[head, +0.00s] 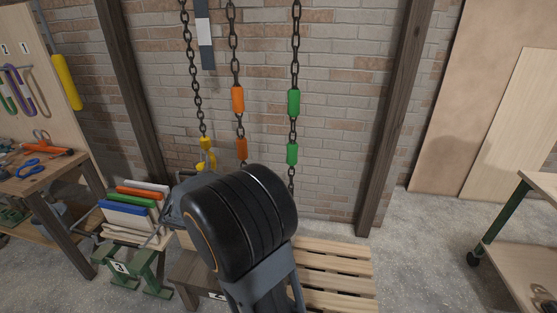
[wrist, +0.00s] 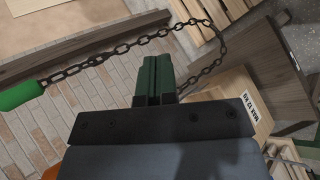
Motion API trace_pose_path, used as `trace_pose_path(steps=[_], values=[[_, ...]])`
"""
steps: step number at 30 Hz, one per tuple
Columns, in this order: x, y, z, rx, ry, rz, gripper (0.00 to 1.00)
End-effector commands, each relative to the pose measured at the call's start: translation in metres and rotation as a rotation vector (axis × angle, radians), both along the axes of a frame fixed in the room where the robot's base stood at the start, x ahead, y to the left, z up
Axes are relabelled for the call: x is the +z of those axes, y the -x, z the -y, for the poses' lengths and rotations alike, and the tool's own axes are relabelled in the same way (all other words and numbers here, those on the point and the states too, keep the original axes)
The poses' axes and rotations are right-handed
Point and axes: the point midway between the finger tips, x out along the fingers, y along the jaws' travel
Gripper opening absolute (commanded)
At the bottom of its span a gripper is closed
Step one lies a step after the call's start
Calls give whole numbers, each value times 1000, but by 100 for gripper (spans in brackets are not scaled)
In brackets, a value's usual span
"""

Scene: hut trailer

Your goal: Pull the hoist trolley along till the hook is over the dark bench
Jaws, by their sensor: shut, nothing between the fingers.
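The yellow hook (head: 206,156) hangs on a dark chain at left of centre in the head view. Right of it hang a pull chain with orange sleeves (head: 238,100) and one with green sleeves (head: 293,102). The trolley is out of frame. A dark wooden bench (head: 188,273) stands low behind my arm, partly hidden; I cannot tell whether the hook is over it. My gripper (wrist: 156,62) shows in the wrist view, its green fingers shut and empty. The green-sleeved chain (wrist: 122,49) loops past the fingertips; its lower end passes behind them. The head view hides the fingers.
A green stand (head: 142,270) beside the dark bench holds a stack of coloured boards (head: 130,210). A slatted pallet (head: 338,275) lies at the right of my arm. A tool table (head: 35,180) is at far left, and a wheeled table (head: 530,262) at right.

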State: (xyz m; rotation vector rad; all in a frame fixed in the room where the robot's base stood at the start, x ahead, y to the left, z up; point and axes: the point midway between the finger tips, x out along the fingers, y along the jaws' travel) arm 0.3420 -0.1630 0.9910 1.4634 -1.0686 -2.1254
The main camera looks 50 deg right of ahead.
Motion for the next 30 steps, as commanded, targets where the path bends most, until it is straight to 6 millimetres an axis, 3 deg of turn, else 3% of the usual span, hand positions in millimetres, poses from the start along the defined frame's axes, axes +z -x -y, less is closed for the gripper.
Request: trace_pose_path(steps=[1,6,14,30], values=[[23,-7,19,-25,102,-52,0],[52,-32,63,-53,424,-132,0],[68,-55,90,-26,685,-151,0],[70,-24,157,-19,717,-150,0]])
